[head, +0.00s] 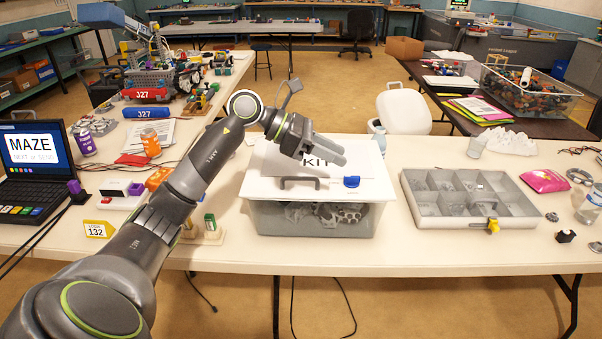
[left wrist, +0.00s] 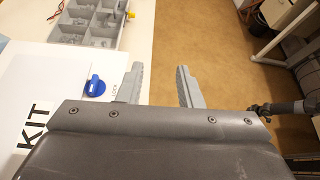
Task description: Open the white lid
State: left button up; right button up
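The white lid (head: 262,165) lies flat and closed on a clear grey bin (head: 300,225) on the table. It carries a KIT label, a grey handle (head: 300,182) at its front and a blue knob (head: 351,182) at its front right. In the left wrist view, the lid (left wrist: 50,95) is at left and the blue knob (left wrist: 95,87) sits beside the word LOCK. My left gripper (head: 340,155) is above the lid, partly covering the label. Its fingers (left wrist: 159,72) are apart with nothing between them. A dark arm (left wrist: 285,108) at right looks like my right one; its fingers are unclear.
A grey compartment organizer (head: 470,200) stands right of the bin. A laptop (head: 35,160), cans and small parts crowd the table's left. A white bin (head: 403,108) stands behind the table. The table strip between bin and organizer is clear.

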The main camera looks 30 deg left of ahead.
pick_arm(q)
jog(key=s+a+r+m+g+y, duration=0.1)
jog(key=a+r+y, duration=0.25)
jog(key=a, duration=0.35)
jog(key=s+a+r+g+y, duration=0.1)
jog(key=s+a+r+y, duration=0.1)
jog(key=a+y, duration=0.35)
jog(key=b, duration=0.5)
send_near(301, 179)
jog(key=x, duration=0.2)
jog(key=p+x, duration=0.1)
jog(key=x, duration=0.4)
jog(key=shift+w+d+f+p, duration=0.2)
jog(key=shift+w+d+p, duration=0.1)
jog(key=shift+w+p, duration=0.15)
jog(key=shift+c, duration=0.3)
grip_shut()
